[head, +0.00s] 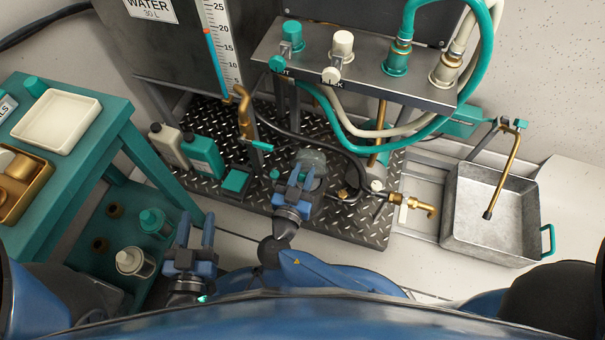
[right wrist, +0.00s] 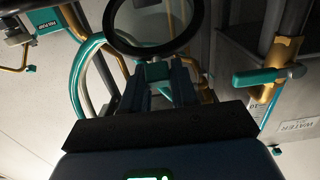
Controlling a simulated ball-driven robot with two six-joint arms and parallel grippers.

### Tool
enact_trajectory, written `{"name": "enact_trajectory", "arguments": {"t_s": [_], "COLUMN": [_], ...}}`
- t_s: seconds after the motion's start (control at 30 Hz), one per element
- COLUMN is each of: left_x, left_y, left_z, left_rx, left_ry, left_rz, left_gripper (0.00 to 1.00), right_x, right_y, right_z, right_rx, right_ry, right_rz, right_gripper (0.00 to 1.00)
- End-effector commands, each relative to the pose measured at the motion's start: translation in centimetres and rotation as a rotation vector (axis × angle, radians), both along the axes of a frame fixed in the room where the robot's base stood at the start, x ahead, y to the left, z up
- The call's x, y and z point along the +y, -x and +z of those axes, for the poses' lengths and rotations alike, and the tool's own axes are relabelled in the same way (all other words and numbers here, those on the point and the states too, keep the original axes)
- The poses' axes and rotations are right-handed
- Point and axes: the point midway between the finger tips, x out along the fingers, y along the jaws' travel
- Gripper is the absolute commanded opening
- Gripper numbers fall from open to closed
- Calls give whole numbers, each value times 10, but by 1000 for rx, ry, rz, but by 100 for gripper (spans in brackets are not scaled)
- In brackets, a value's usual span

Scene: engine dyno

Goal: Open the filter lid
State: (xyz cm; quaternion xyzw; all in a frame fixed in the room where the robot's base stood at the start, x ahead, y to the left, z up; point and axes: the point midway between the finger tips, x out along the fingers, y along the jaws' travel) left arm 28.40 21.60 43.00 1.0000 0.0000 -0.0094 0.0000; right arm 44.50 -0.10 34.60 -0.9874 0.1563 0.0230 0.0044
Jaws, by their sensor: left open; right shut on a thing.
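The filter lid appears as a round, see-through disc (head: 313,158) just beyond my right gripper in the head view. In the right wrist view it shows as a dark ring (right wrist: 118,40) around a clear window, with a teal tab (right wrist: 157,71) at its near edge. My right gripper (head: 299,180) is shut on that tab, its fingers (right wrist: 158,82) on either side of it. What lies under the lid is hidden, and I cannot tell how far it is tilted. My left gripper (head: 192,232) is open and empty, apart from the lid, near the teal shelf.
A brass tap with a teal lever (head: 243,115) and dark hoses stand close to the lid. A brass spout (head: 420,205) is to the right, before a metal basin (head: 492,240). A teal table (head: 105,130) stands left. Teal and white containers (head: 202,155) stand on the tread plate.

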Motion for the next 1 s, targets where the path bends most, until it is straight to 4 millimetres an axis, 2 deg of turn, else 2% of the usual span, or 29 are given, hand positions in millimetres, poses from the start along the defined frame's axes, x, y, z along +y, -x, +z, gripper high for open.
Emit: {"name": "enact_trajectory", "arguments": {"t_s": [0.03,0.27,0.5,0.7,0.83,1.0], "left_x": [0,0,0,0,0,0], "left_y": [0,0,0,0,0,0], "left_z": [11,50,101,139,158,171], "left_rx": [0,0,0,0,0,0], "left_ry": [0,0,0,0,0,0], "left_rz": [0,0,0,0,0,0], "left_gripper": [43,43,43,43,43,43], "right_x": [-2,-7,-16,-24,-30,-35], "right_y": [-2,-18,-44,-68,-83,-100], "right_z": [5,26,44,52,52,49], "right_rx": [29,174,383,564,675,802], "right_ry": [-8,-55,-125,-184,-220,-261], "right_rz": [-1,-3,-5,-6,-7,-5], "right_gripper": [0,0,0,0,0,0]}}
